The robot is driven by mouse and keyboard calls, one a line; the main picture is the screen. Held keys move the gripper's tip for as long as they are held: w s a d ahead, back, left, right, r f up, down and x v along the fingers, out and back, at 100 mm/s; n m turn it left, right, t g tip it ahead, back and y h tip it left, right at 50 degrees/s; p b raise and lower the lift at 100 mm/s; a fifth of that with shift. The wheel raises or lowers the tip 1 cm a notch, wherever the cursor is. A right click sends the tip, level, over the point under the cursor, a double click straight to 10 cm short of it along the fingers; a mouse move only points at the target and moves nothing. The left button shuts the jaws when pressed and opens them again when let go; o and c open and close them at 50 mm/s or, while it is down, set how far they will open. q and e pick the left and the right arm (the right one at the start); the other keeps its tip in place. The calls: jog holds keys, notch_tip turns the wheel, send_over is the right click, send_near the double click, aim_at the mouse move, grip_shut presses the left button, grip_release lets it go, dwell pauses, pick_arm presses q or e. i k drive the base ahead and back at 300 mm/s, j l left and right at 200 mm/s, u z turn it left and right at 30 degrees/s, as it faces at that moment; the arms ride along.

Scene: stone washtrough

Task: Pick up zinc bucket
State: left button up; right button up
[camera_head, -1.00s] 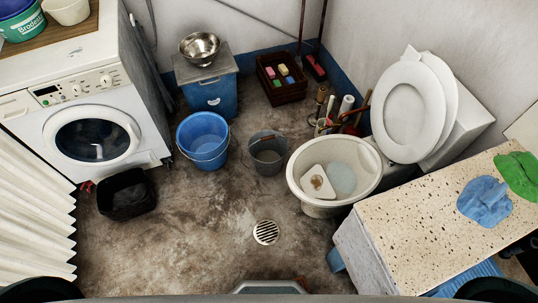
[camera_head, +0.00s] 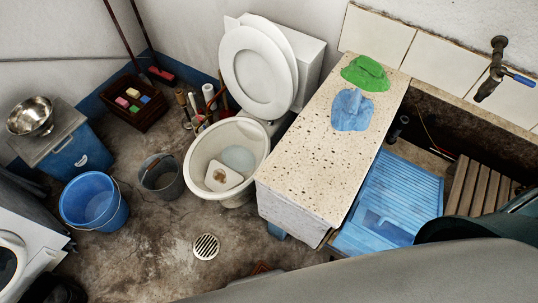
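The zinc bucket (camera_head: 162,177) is a small dark grey bucket. Neither of my grippers is in view. A large grey part and a dark rounded part at the lower right are parts of my own body.
A speckled stone slab (camera_head: 335,145) with blue and green cloths stands right of the basin. Beyond it is a trough with a blue washboard (camera_head: 392,202). A crate (camera_head: 134,108) stands behind the bucket. The floor around the drain (camera_head: 206,246) is clear.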

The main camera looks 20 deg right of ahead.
aim_at(160, 174)
jog(key=z, duration=0.15)
jog(key=u, duration=0.9)
